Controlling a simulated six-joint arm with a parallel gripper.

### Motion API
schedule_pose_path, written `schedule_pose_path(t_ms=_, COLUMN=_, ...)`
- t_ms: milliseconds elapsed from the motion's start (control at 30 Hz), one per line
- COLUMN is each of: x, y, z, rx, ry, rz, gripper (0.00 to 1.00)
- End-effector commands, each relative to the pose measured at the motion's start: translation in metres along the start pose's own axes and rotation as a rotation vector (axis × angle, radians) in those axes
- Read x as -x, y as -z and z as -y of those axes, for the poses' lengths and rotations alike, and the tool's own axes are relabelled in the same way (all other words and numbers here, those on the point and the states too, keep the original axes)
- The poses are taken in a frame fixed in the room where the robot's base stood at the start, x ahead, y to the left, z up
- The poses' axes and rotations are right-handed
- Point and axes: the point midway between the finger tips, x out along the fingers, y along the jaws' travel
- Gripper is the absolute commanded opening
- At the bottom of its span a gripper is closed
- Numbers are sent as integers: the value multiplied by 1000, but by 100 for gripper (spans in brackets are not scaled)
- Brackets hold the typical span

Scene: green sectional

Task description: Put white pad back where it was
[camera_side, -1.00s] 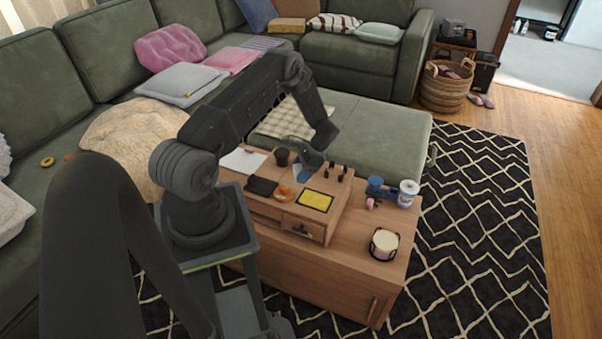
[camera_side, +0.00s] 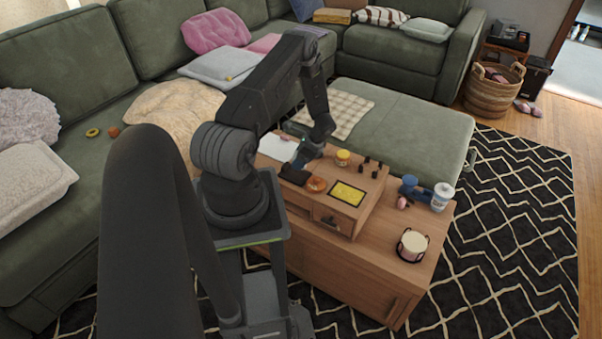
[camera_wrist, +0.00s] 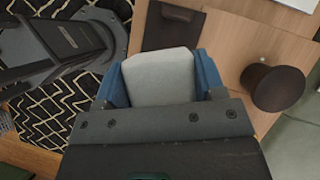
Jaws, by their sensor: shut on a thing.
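The white pad (camera_wrist: 160,78) is a pale grey-white block with rounded corners, seen in the wrist view between the two blue fingers of my gripper (camera_wrist: 163,75). The fingers are shut on its sides. In the side view my gripper (camera_side: 306,155) is low over the left part of the wooden table organiser, beside the dark flat pad (camera_side: 293,175). The white pad cannot be made out there. In the wrist view the dark flat pad (camera_wrist: 172,25) lies just beyond the white pad. Whether the white pad touches the wood is unclear.
A dark round cup (camera_wrist: 274,88) stands right of the fingers in the wrist view. A white sheet (camera_side: 277,147) lies behind. A candle holder (camera_side: 412,245) stands right.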

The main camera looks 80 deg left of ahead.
Motion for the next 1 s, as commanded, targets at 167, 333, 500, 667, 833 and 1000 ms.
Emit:
schedule_pose_path(t_ms=167, x=-18, y=11, z=0, rx=0, ry=0, rz=1, gripper=44)
schedule_pose_path(t_ms=333, x=-38, y=22, z=0, rx=0, ry=-1, rz=1, gripper=44)
schedule_pose_path(t_ms=500, x=-48, y=29, z=0, rx=2, ry=1, rz=0, gripper=44)
schedule_pose_path(t_ms=667, x=-48, y=29, z=1, rx=3, ry=2, rz=0, gripper=44)
schedule_pose_path(t_ms=833, x=-51, y=30, z=0, rx=3, ry=1, rz=0, gripper=44)
schedule_pose_path(t_ms=1000, x=-51, y=30, z=0, rx=3, ry=1, rz=0, gripper=76)
